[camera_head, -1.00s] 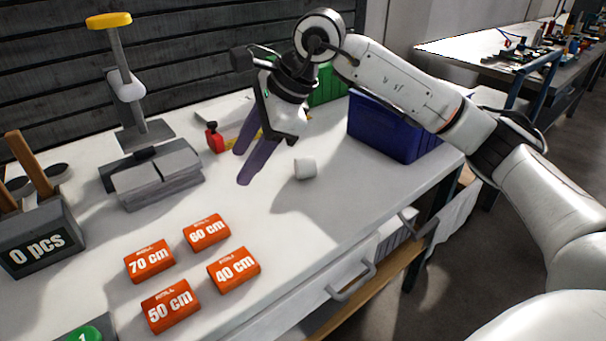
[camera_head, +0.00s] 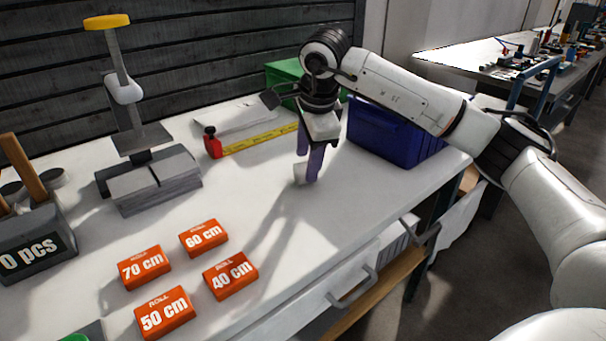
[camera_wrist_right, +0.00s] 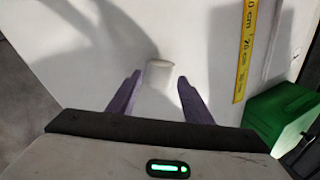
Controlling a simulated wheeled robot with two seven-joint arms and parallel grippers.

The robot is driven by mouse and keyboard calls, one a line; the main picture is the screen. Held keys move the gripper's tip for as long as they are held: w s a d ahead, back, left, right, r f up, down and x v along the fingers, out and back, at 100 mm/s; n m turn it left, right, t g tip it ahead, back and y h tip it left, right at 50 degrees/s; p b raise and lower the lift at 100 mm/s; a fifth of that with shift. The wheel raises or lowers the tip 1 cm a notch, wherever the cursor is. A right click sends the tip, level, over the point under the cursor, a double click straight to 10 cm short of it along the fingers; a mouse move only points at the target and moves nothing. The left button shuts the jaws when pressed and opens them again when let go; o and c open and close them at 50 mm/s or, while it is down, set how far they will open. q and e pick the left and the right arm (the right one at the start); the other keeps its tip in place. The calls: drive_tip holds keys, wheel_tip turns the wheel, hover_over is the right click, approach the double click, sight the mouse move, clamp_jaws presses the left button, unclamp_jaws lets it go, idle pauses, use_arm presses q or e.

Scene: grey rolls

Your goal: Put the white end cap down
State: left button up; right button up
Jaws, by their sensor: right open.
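The white end cap (camera_head: 300,173) is on the white table (camera_head: 262,215), partly hidden behind the fingers of my right gripper (camera_head: 309,168) in the head view. In the right wrist view the white end cap (camera_wrist_right: 159,77) lies between and slightly beyond the two purple fingertips. My right gripper (camera_wrist_right: 158,78) is open, pointing down, with a finger on either side of the cap. A gap shows on both sides in the wrist view. My left gripper is not in view.
A blue crate (camera_head: 392,135) stands right of my right gripper, and a green crate (camera_head: 284,71) behind it. Several orange labelled blocks (camera_head: 231,275) sit in front on the table.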

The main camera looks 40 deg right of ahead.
drive_tip(key=x, duration=0.3)
drive_tip(key=shift+a, duration=0.1)
drive_tip(key=shift+c, duration=0.3)
drive_tip(key=c, duration=0.8)
drive_tip(key=shift+r, duration=0.1)
drive_tip(key=shift+c, duration=0.2)
